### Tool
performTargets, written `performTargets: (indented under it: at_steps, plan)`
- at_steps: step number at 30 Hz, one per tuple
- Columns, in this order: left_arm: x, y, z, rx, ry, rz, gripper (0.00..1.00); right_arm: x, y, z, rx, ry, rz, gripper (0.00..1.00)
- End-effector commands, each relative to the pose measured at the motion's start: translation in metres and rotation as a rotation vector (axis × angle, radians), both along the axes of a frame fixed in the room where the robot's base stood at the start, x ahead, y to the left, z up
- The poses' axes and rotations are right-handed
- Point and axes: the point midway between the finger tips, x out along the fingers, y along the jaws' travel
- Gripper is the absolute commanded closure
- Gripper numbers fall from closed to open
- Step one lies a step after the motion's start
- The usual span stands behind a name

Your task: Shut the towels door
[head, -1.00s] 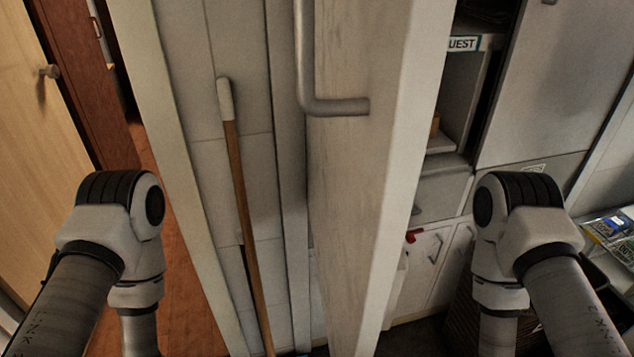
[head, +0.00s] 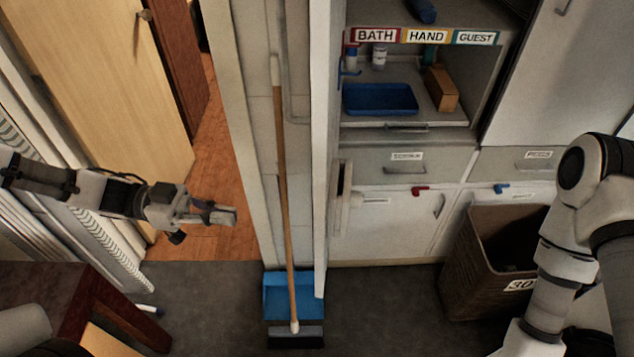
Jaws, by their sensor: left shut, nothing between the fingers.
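A tall white door (head: 324,150) stands open in the head view, seen nearly edge-on. I take it for the towels door, though no such label is readable on it. Its bar handle (head: 288,92) is on the left face. Right of it is the open cabinet whose shelf edge carries BATH, HAND and GUEST labels (head: 424,36). My left gripper (head: 232,216) is shut and empty, left of the door and apart from it, pointing right. My right arm is at the right edge; its gripper is out of view.
A broom (head: 283,190) and blue dustpan (head: 290,293) stand by the door's foot. A wicker basket (head: 475,270) is at the right, a dark red wooden piece (head: 75,300) at lower left. A wooden door (head: 110,70) is at upper left.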

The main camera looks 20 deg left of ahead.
Motion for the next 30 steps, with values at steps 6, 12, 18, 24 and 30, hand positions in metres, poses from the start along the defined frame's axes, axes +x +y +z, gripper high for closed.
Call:
performTargets:
  at_steps: [6,12,18,24,30]
  plan:
    - [0.008,-0.001,0.035,-0.031,-0.059,0.024,1.0,0.0,0.0,0.012,0.0,-0.001,0.002,0.15]
    - [0.011,-0.031,0.031,-0.027,-0.053,0.019,1.0,0.0,0.0,-0.004,0.0,0.0,0.001,0.15]
    - [0.016,-0.068,0.032,-0.027,-0.052,0.019,1.0,0.0,0.0,-0.011,0.0,0.0,0.001,0.15]
    - [0.021,-0.103,0.034,-0.025,-0.052,0.021,1.0,0.0,0.0,-0.008,0.0,0.0,0.001,0.15]
    - [0.025,-0.128,0.035,-0.027,-0.053,0.024,1.0,0.0,0.0,-0.003,0.0,0.0,0.001,0.15]
